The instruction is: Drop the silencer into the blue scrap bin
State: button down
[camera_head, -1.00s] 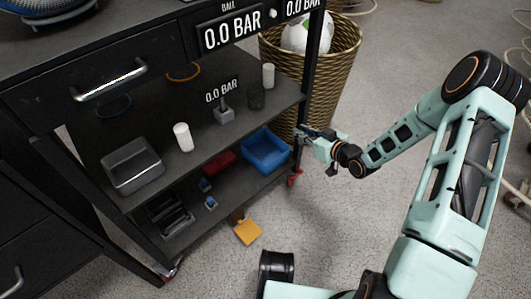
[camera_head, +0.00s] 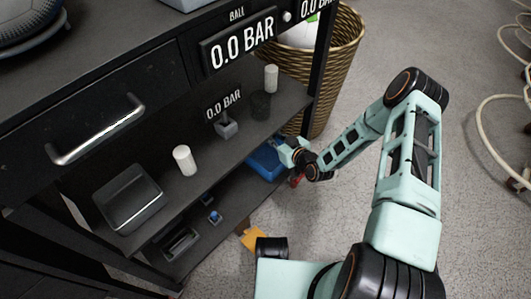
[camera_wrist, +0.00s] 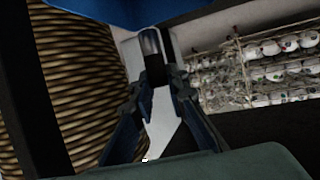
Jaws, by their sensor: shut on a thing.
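The blue scrap bin (camera_head: 262,163) is on the lower shelf of the black workbench, near its right end. Part of it is behind my gripper. My gripper (camera_head: 281,147) is at the bin's right side, close to its rim. In the wrist view my gripper (camera_wrist: 155,84) is shut on a small dark, rounded piece (camera_wrist: 151,44), which appears to be the silencer. The held piece is too small to make out in the head view. A blue surface, likely the bin (camera_wrist: 130,9), fills the top of the wrist view beyond the held piece.
The middle shelf (camera_head: 215,158) runs above the bin, with white cylinders (camera_head: 184,160), a dark cup (camera_head: 261,104) and a grey tray (camera_head: 129,199) on it. A black bench post (camera_head: 325,65) and a wicker basket (camera_head: 345,50) stand close to my arm.

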jog(key=shift+f+b, duration=2)
jog(key=shift+f, duration=1)
jog(key=c, duration=1.8)
grip_release()
jog(key=v, duration=1.2)
jog(key=shift+d, duration=0.1)
